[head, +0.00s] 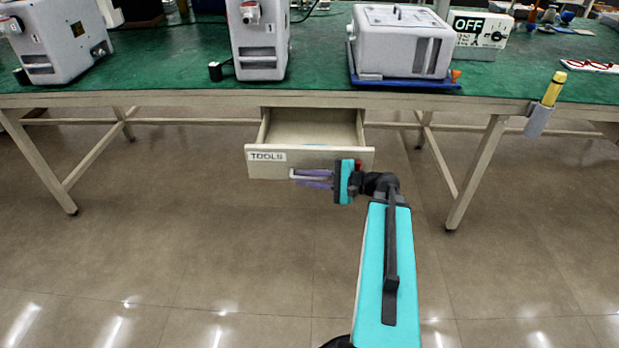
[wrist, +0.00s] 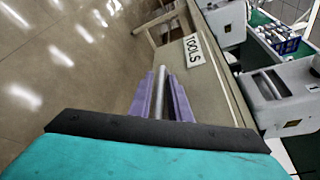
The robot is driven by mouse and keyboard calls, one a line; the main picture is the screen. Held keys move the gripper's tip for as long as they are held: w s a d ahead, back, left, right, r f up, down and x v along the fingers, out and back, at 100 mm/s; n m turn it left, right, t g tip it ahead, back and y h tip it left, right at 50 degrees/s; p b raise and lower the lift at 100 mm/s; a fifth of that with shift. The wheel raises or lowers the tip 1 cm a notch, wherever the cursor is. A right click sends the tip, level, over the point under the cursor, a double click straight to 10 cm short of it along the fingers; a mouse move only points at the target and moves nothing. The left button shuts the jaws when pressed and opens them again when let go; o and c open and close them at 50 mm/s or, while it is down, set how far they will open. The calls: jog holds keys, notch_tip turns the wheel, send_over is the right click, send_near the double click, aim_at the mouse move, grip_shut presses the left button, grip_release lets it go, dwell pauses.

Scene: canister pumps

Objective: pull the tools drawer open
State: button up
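The tools drawer (head: 312,165) hangs under the green-topped bench and stands part-way open, with its inside showing from above. Its pale front carries a TOOLS label (head: 267,156), which also shows in the wrist view (wrist: 193,49). A grey bar handle (wrist: 160,92) runs along the front. My gripper (head: 316,179) is at the handle, its purple fingers lying on both sides of the bar, close against it. In the wrist view the fingers (wrist: 163,95) look shut on the handle. Part of the handle is hidden by the fingers.
The green bench (head: 190,80) carries several white pump units (head: 400,42) and a box marked OFF (head: 480,35). A yellow-handled tool (head: 552,90) sits in a holder at the bench's front edge. Bench legs (head: 476,172) stand on both sides. The floor in front is clear.

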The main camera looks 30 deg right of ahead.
jog(key=shift+s+d, duration=0.1)
jog(key=shift+d, duration=0.05)
jog(key=shift+s+d+r, duration=0.1)
jog(key=shift+s+d, duration=0.2)
jog(key=p+v, duration=0.2)
jog(key=v, duration=1)
jog(key=shift+s, duration=0.3)
jog(key=shift+r, duration=0.15)
